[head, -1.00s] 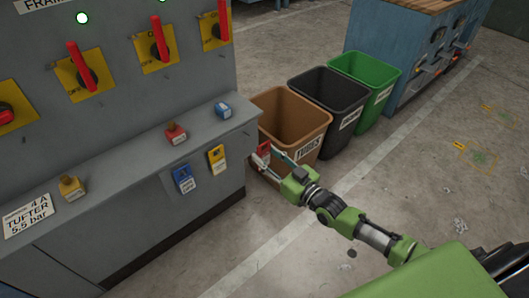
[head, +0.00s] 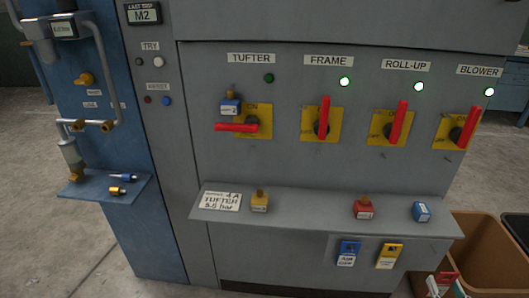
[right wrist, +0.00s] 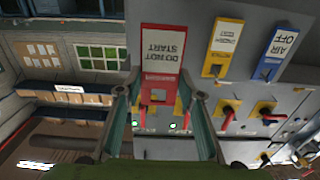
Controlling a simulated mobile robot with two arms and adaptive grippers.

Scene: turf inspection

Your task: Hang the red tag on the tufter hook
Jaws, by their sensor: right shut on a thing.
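The red tag (right wrist: 160,80) has a white "DO NOT START" label. My right gripper (right wrist: 158,97) is shut on it, with one finger on each side. In the head view, the red tag (head: 447,278) and my right gripper (head: 456,289) show only partly at the bottom right edge, low in front of the brown bin. The tufter switch (head: 237,127) is on the panel's left, its red handle level, with a blue padlock (head: 230,105) at it. I cannot make out the tufter hook clearly. My left gripper is out of view.
A ledge (head: 300,213) juts out below the switches, bearing yellow, red and blue padlocks and a sign. A blue tag (head: 348,253) and a yellow tag (head: 389,256) hang below it. The brown bin (head: 490,248) stands at the right.

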